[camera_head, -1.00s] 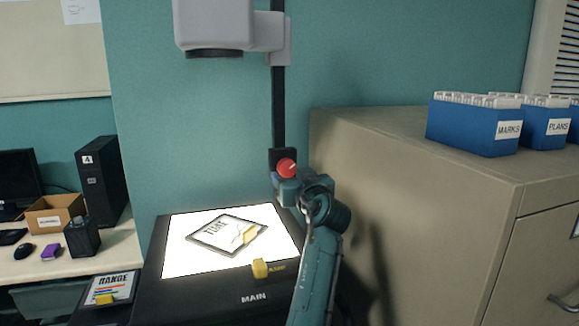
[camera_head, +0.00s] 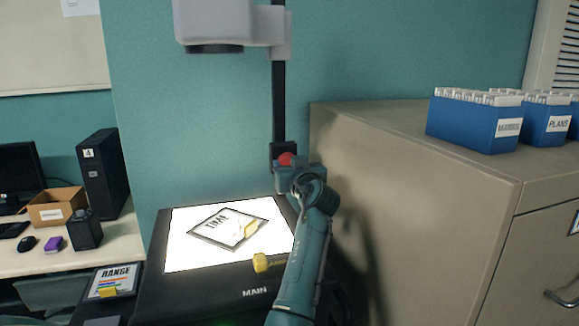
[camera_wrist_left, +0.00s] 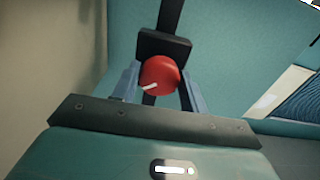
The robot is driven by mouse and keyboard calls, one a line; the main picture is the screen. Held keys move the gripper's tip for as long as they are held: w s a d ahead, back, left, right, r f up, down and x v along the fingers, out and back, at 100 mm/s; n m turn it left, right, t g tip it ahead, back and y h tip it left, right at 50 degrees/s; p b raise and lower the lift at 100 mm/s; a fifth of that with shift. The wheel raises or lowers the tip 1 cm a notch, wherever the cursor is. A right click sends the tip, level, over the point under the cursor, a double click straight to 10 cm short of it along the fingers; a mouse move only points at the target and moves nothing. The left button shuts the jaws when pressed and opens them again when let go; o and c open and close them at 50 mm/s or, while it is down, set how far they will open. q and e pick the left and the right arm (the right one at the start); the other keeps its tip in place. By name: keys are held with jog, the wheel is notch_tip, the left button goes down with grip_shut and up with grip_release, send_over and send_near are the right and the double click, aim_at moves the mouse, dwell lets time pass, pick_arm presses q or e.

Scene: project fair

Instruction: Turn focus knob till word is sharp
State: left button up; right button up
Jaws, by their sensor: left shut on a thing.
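The red focus knob (camera_head: 286,159) is on a black bracket on the projector's dark post (camera_head: 278,90). My left gripper (camera_head: 288,172) is shut on the knob and hides its lower part in the head view. In the left wrist view the knob (camera_wrist_left: 160,72) sits between both fingers, its white mark pointing to the lower left. The projector (camera_head: 205,284), marked MAIN, has a bright glass top. A grey-framed transparency (camera_head: 215,240) with a yellow tab lies on it, its word small and slanted. The projected word is not in view. My right gripper is not in view.
The projector head (camera_head: 215,22) hangs above the glass. A yellow knob (camera_head: 261,263) is at the projector's front. A beige cabinet (camera_head: 400,150) with blue file boxes (camera_head: 470,124) stands close on the right. A RANGE card (camera_head: 115,278) lies at the lower left.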

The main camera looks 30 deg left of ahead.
pick_arm(q)
jog(key=c, duration=0.3)
jog(key=m+p, duration=0.1)
jog(key=m, duration=0.4)
jog(key=shift+m, duration=0.4)
jog(key=o, duration=1)
jog(key=b+v, duration=0.3)
jog(key=v, duration=1)
jog(key=shift+s, duration=0.15)
jog(key=shift+f, duration=0.1)
